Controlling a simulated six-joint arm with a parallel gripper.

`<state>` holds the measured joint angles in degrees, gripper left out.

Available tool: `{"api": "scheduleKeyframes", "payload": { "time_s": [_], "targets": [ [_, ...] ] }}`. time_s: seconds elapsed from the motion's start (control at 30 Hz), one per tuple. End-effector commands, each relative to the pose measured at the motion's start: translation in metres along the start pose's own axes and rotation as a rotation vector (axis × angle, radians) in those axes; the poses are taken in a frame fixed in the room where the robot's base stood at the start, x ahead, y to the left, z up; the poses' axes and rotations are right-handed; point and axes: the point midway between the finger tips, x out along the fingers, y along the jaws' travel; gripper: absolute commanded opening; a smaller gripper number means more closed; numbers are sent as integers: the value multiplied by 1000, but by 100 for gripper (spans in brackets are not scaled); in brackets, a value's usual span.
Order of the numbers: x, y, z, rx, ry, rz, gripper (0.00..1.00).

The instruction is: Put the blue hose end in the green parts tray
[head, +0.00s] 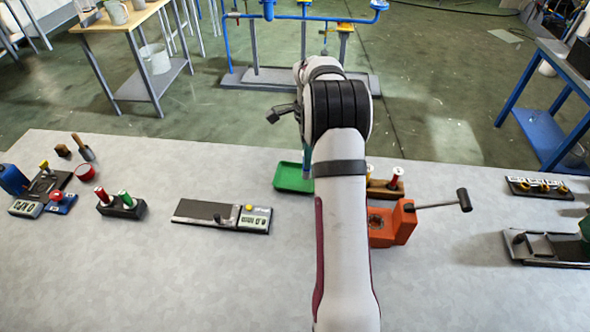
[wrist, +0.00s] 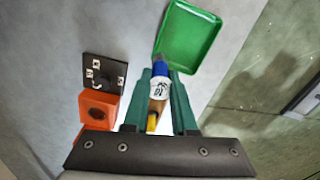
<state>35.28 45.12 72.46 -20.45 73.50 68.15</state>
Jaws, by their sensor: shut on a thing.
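My gripper (wrist: 168,74) has two dark green fingers and is shut on the blue hose end (wrist: 162,69), which has a white band with black marks. The hose end is held between the fingertips, its blue tip pointing up the picture towards the green parts tray (wrist: 207,38). The tray is shallow and looks empty. In the wrist view the tip is close to the tray's near edge; I cannot tell its height above it. In the head view the tray (head: 289,178) lies on the bench, its right side partly behind my arm, which hides most of the gripper and the hose end.
An orange box (head: 396,226) with a black-handled lever stands right of my arm, by a brown rack (head: 380,189) with red and yellow-capped pieces. The front of the bench (head: 150,285) is clear.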

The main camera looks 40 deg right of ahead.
Motion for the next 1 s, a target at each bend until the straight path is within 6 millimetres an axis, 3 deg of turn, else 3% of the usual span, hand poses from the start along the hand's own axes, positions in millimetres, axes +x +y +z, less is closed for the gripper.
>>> {"api": "scheduleKeyframes", "payload": {
  "time_s": [0.17, 0.4, 0.77, 0.8, 0.93, 1.0],
  "targets": [
    [20, -16, 28, -1, 0, 0, 0],
    [60, -17, 32, 1, 0, 1, 0],
    [65, -17, 31, 2, 0, -1, 0],
    [65, -17, 31, 2, 0, -1, 30],
    [65, -17, 31, 1, 0, -1, 54],
    [65, -17, 31, 1, 0, -1, 55]
  ]
}}
